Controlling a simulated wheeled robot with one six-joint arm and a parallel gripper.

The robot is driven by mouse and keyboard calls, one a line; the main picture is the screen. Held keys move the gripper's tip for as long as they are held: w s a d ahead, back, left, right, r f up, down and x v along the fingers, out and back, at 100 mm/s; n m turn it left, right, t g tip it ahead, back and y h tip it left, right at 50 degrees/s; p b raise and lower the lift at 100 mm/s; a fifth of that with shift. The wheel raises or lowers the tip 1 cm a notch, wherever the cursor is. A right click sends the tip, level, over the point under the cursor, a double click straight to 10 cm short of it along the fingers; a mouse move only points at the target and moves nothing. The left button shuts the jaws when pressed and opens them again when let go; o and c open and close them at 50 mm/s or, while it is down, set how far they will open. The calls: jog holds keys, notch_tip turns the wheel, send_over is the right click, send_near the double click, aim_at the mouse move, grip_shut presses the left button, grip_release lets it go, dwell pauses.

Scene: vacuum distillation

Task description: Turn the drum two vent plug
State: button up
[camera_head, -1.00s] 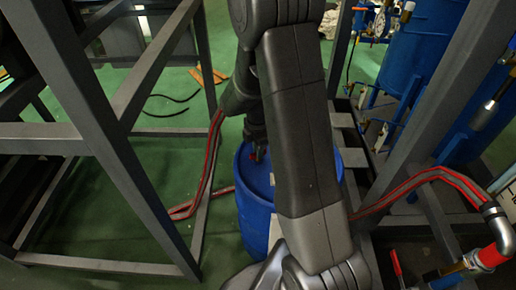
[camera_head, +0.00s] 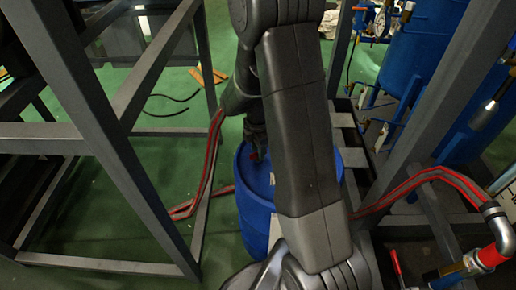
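A blue drum (camera_head: 255,213) stands on the green floor in the middle of the head view, partly hidden behind my arm. My gripper (camera_head: 256,150) is at the drum's top, right over or at this red piece. Its fingers are dark, small and partly hidden by my own arm links. I cannot tell whether they are open or shut on it.
Grey metal frames (camera_head: 120,150) stand to the left and right of the drum. A red-striped hose (camera_head: 211,165) lies left of it, and another hose (camera_head: 420,178) runs to a pipe fitting at right. Blue tanks (camera_head: 424,60) stand at the upper right. Orange strips lie on the floor behind.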

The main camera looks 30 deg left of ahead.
notch_tip(320, 180, up, 14)
jog(key=p, duration=0.2)
jog(key=shift+p, duration=0.4)
jog(key=shift+f, duration=0.2)
notch_tip(320, 180, down, 14)
jog(key=b, duration=0.3)
jog(key=shift+r, duration=0.15)
jog(key=shift+r, duration=0.1)
